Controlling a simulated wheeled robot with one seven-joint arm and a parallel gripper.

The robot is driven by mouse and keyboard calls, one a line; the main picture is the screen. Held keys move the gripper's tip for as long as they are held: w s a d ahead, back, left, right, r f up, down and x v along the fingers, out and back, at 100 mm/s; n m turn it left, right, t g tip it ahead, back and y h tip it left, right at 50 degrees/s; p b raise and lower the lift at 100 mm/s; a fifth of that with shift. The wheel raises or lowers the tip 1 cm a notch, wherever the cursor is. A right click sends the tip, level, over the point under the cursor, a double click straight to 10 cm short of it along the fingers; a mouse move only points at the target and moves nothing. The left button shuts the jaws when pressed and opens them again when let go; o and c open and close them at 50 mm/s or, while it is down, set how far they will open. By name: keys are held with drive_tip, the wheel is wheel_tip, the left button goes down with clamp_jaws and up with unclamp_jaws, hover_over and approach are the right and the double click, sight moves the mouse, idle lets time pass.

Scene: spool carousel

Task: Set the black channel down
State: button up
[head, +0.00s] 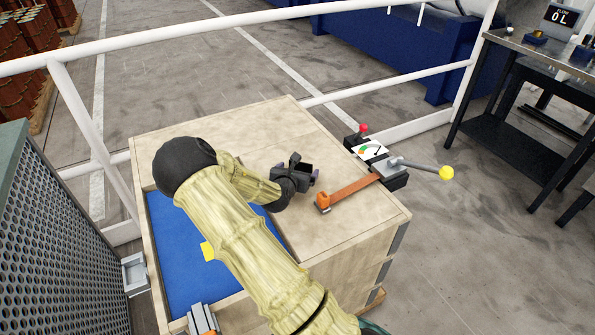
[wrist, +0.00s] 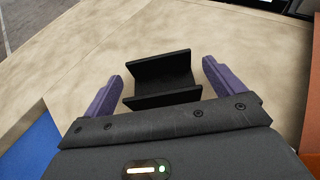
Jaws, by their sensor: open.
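The black channel (wrist: 162,82) lies on the pale wooden top between the two purple fingers of my gripper (wrist: 160,90) in the wrist view. There is a visible gap between the channel and the finger on each side. In the head view the channel (head: 304,168) shows as a small dark piece at my gripper (head: 298,177), partly hidden by it. My gripper is open and low over the wooden top (head: 270,135).
A blue mat (head: 180,255) lies left of my gripper. An orange bar (head: 350,188) lies to the right, beside a lever with a yellow knob (head: 446,173), a gauge (head: 370,150) and a red button (head: 364,128). The wooden top behind my gripper is clear.

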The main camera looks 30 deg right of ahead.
drive_tip(key=p+v, duration=0.1)
drive_tip(key=v, duration=1.1)
drive_tip(key=shift+r, duration=0.1)
idle(1.3)
